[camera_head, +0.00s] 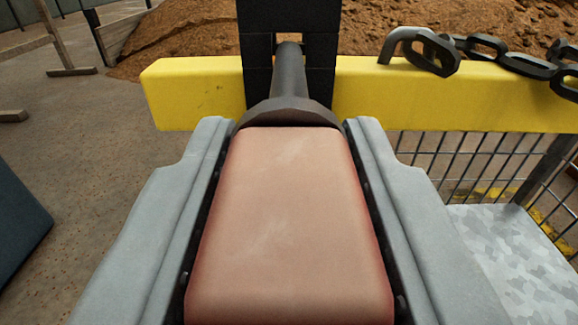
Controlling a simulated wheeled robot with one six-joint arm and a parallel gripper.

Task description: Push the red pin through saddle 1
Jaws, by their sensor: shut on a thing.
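The red pin shows its broad, pale red grip block (291,225) in the lower middle of the view. Beyond the block is a dark collar, then a dark round shaft (289,75) pointing away from me. My gripper (288,128) is shut on the grip block, one grey finger along each side. The shaft lines up with a black upright saddle (322,60) on the yellow beam (195,92). The collar and shaft overlap the saddle in the picture. I cannot tell how deep the shaft sits in it. No number shows on the saddle.
A dark chain (480,45) lies over the beam's right part, by a grey hook. Below are wire mesh (470,165) and a grey metal plate (510,250). Brown grain (180,40) is heaped behind. Open floor lies left, with a dark panel (15,225) at the edge.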

